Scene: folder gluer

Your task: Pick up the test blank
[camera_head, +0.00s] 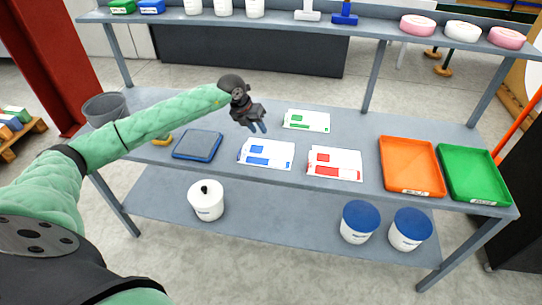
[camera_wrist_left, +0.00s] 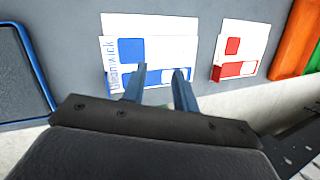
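Three flat white printed blanks lie on the grey bench top; which one is the test blank I cannot tell. The blank with blue print (camera_head: 266,154) is nearest my left gripper, the blank with red print (camera_head: 335,163) lies to its right, and the blank with green print (camera_head: 307,120) lies farther back. My left gripper (camera_head: 259,128) is open and empty, above the bench just behind the blue-printed blank. In the left wrist view its fingers (camera_wrist_left: 160,73) overlap the blue-printed blank (camera_wrist_left: 165,50), with the red-printed blank (camera_wrist_left: 240,50) to the right. My right gripper is out of view.
A blue-edged dark pad (camera_head: 198,145) lies left of the blanks. An orange tray (camera_head: 411,167) and a green tray (camera_head: 474,175) stand to the right. A grey bin (camera_head: 105,109) is at the left end. A raised shelf (camera_head: 280,22) runs along the back.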

